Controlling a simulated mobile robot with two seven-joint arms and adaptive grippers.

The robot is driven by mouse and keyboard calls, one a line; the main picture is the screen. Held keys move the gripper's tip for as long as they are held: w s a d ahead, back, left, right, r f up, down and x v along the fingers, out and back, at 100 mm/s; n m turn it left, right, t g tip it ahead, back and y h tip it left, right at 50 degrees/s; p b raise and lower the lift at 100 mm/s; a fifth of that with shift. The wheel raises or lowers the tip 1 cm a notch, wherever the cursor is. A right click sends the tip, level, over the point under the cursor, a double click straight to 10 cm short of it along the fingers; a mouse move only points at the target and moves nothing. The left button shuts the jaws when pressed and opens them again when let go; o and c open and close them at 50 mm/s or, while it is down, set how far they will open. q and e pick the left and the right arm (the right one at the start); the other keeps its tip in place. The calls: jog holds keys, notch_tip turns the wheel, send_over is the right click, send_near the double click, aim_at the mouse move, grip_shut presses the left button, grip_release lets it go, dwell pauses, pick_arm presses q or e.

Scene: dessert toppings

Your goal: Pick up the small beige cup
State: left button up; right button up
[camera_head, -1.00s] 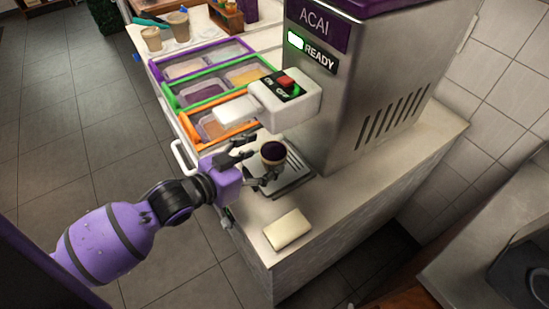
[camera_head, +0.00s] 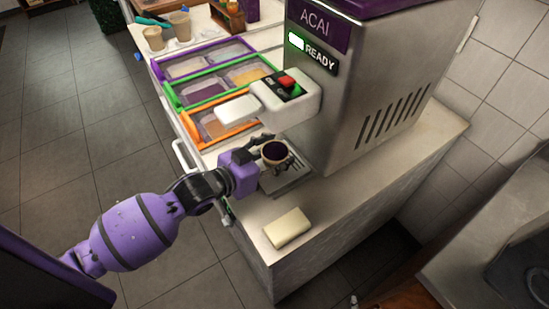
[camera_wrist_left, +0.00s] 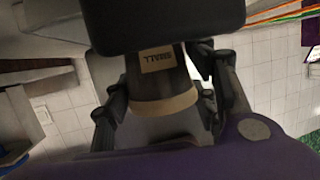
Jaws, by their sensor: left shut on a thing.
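The small beige cup (camera_head: 274,153), with dark purple content, is over the drip tray (camera_head: 292,186) of the acai machine. My left gripper (camera_head: 272,154) reaches in from the left with its fingers closed around the cup's sides. The left wrist view shows the cup (camera_wrist_left: 165,107) between the black fingers, with a label that seems to read SMALL. The fingers hide part of the cup in both views. I cannot tell whether its base touches the tray. My right gripper is not in view.
The acai machine (camera_head: 375,100) stands right behind the cup, its white dispenser head (camera_head: 290,100) just above. Topping bins in purple, green and orange frames (camera_head: 212,125) lie farther back. A folded cream cloth (camera_head: 287,228) lies on the counter in front. Other cups (camera_head: 180,26) stand at the back left.

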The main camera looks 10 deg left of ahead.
pick_arm(q)
jog(key=shift+s+a+r, duration=0.1)
jog(key=shift+r, duration=0.45)
notch_tip(320, 180, up, 6)
jog(key=s+a+b, duration=0.1)
jog(key=s+a, duration=1.3)
jog(key=shift+b, duration=0.3)
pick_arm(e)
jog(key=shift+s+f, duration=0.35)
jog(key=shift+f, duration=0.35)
pick_arm(q)
jog(key=shift+f, duration=0.1)
